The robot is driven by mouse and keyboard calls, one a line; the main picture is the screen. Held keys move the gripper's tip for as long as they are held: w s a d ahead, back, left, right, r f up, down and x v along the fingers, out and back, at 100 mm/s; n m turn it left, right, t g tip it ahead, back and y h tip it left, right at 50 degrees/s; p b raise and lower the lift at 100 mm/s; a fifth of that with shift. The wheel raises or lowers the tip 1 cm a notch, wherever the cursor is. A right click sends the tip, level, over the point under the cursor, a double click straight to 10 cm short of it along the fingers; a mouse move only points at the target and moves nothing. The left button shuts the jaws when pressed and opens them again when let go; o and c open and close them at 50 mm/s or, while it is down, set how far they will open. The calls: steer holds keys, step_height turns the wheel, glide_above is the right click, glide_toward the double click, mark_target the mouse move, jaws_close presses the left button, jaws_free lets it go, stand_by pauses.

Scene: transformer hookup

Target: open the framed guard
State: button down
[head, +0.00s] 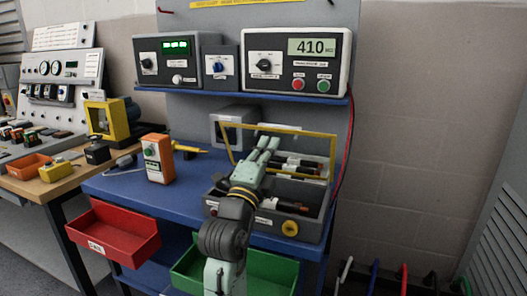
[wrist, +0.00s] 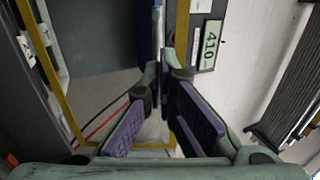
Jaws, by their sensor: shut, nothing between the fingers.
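The framed guard (head: 300,131) has a thin yellow frame and stands raised at a steep tilt above the grey open box (head: 262,222) on the blue bench. In the wrist view its yellow bars (wrist: 181,35) run along both sides of the fingers. My gripper (head: 268,146) is shut and empty, over the box and within the outline of the frame in the head view. In the wrist view the fingertips of my gripper (wrist: 158,75) come together between the bars. I cannot tell whether a finger touches the frame. My arm hides part of the box.
Dark cylindrical parts (head: 292,207) lie in the box. An orange-and-white button box (head: 157,158) stands to the left. Red (head: 113,237) and green (head: 262,271) bins hang below. A meter reading 410 (head: 296,62) sits on the shelf behind. A red cable runs down at the right.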

mark_target(279, 127)
steer(key=shift+r, duration=0.1)
stand_by(0.3)
steer(key=shift+w+d+r+g+y+p, duration=0.2)
steer(key=shift+w+r+g+p, duration=0.35)
steer(key=shift+p, duration=0.45)
steer(key=shift+w+d+r+g+y+p, duration=0.1)
steer(key=shift+w+r+g+y+p, duration=0.1)
steer(key=shift+w+r+g+p, duration=0.6)
steer(key=shift+w+d+f+g+y+p, duration=0.1)
steer(key=shift+w+d+g+y+p, duration=0.1)
steer(key=shift+w+g+p, duration=0.25)
steer(key=shift+w+d+f+g+y+p, duration=0.1)
steer(key=shift+w+d+g+p, duration=0.1)
steer(key=shift+w+p, duration=0.35)
steer(key=shift+w+d, duration=0.25)
steer(key=shift+w, duration=0.4)
steer(key=shift+b+x, duration=0.45)
steer(key=shift+x, duration=0.35)
steer(key=shift+r, duration=0.1)
steer(key=shift+s, duration=0.1)
